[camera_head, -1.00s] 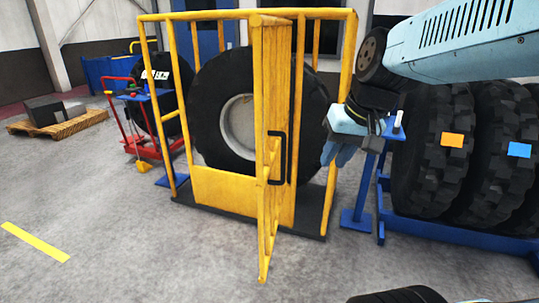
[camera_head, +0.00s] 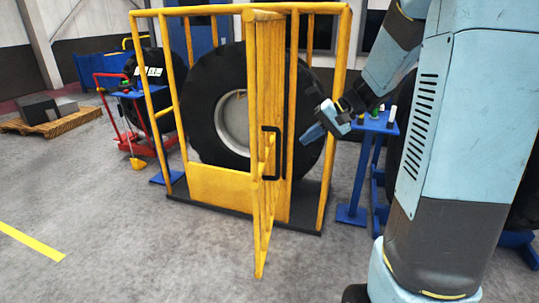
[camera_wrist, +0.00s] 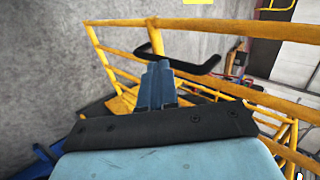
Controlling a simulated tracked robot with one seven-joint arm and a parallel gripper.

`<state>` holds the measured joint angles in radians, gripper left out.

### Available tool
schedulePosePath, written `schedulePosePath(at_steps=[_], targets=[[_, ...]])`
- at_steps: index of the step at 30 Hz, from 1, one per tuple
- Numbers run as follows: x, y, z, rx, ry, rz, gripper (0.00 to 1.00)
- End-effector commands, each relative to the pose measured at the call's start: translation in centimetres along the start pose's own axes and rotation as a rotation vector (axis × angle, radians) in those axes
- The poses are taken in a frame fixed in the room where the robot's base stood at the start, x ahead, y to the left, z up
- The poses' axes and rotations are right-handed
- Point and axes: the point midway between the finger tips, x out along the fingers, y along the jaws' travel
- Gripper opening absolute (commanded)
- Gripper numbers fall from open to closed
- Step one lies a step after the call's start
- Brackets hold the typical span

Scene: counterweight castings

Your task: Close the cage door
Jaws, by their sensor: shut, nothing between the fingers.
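The yellow cage door (camera_head: 264,215) stands open, swung out toward me from the yellow cage (camera_head: 215,187). A black handle (camera_head: 279,155) is on the door; in the wrist view the black handle (camera_wrist: 190,62) shows just beyond my fingertips. My gripper (camera_head: 318,131) is to the right of the door and handle, in front of the cage's right side, with its fingers pointing left. In the wrist view my gripper (camera_wrist: 156,78) has its blue fingers together and empty. I cannot tell whether the fingers touch the handle. A large tire (camera_head: 205,110) stands inside the cage.
A blue stand (camera_head: 352,214) with small items on top is right of the cage, close to my arm. A red cart (camera_head: 112,117) and a pallet (camera_head: 60,124) are at the left. The floor in front of the door is clear.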

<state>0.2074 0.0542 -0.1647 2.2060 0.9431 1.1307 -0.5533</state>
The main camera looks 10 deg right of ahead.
Motion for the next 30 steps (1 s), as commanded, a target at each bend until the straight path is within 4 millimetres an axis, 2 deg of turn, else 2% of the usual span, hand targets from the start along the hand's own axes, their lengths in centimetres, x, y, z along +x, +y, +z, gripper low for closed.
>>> schedulePosePath(at_steps=[8,23,30], targets=[[1.7,0.2,-0.4,0.007,0.0,-0.012,0.0],[10.3,0.0,-0.3,0.007,-0.003,-0.01,0.0],[12.4,-2.1,-0.4,0.004,0.0,-0.01,0.0]])
